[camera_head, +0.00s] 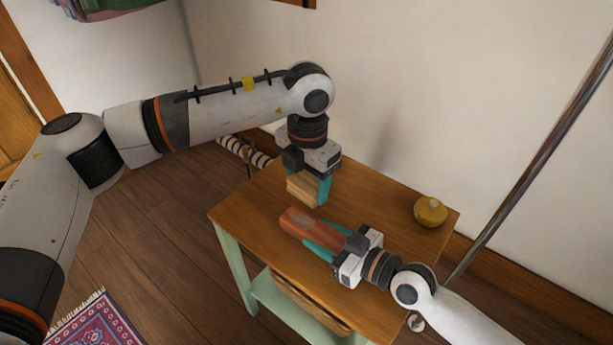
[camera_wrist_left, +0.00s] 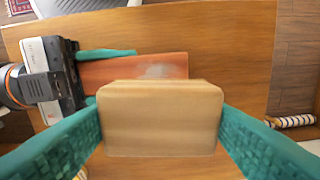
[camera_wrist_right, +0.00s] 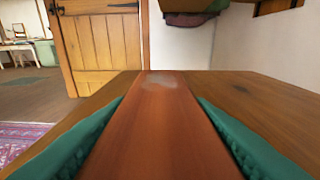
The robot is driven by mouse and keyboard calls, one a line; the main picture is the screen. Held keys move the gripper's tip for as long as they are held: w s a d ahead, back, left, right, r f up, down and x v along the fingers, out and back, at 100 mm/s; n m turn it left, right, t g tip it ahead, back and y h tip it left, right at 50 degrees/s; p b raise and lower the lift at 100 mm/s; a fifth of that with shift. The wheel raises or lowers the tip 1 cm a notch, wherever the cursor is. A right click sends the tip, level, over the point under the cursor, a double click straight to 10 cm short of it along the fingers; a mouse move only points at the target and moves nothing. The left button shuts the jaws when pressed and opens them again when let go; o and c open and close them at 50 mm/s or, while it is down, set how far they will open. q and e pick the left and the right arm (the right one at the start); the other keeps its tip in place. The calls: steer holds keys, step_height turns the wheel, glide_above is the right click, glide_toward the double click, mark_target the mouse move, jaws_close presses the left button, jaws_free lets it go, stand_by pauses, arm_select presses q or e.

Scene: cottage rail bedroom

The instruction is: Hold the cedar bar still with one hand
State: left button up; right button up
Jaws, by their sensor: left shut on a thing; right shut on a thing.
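The cedar bar (camera_head: 299,222) is a reddish-brown length of wood at the small table's middle, with a pale grey patch near its far end, clear in the right wrist view (camera_wrist_right: 160,82). My right gripper (camera_head: 325,238) is shut on the bar, a teal finger along each side. My left gripper (camera_head: 309,184) is shut on a pale wooden block (camera_head: 301,191), held above the table just behind the bar. In the left wrist view the block (camera_wrist_left: 160,120) hides part of the bar (camera_wrist_left: 120,71). The block looks apart from the bar.
The wooden table (camera_head: 255,206) has pale green legs and a lower shelf (camera_head: 270,295). A yellow round object (camera_head: 430,212) stands at its back right. A wall is close behind. A slanted pole (camera_head: 530,180) stands at right. A patterned rug (camera_head: 95,328) lies at lower left.

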mark_target(304, 216)
arm_select(q)
steer(key=shift+f, duration=2.75)
steer(key=shift+s+a+f, duration=0.3)
steer(key=shift+s+f, duration=0.15)
steer(key=shift+f, duration=0.2)
steer(key=shift+c, duration=0.4)
steer(key=shift+s+a, duration=0.95)
steer(key=shift+s, duration=0.3)
steer(key=shift+w+d+r, duration=0.1)
steer(key=shift+w+d, duration=0.55)
steer(key=shift+w, duration=0.2)
steer(key=shift+w+d, duration=0.65)
steer(key=shift+w, duration=0.15)
step_height(304, 216, up, 2)
steer(key=shift+w+r, duration=0.1)
steer(key=shift+r, duration=3)
arm_select(e)
steer(key=o, duration=1.1)
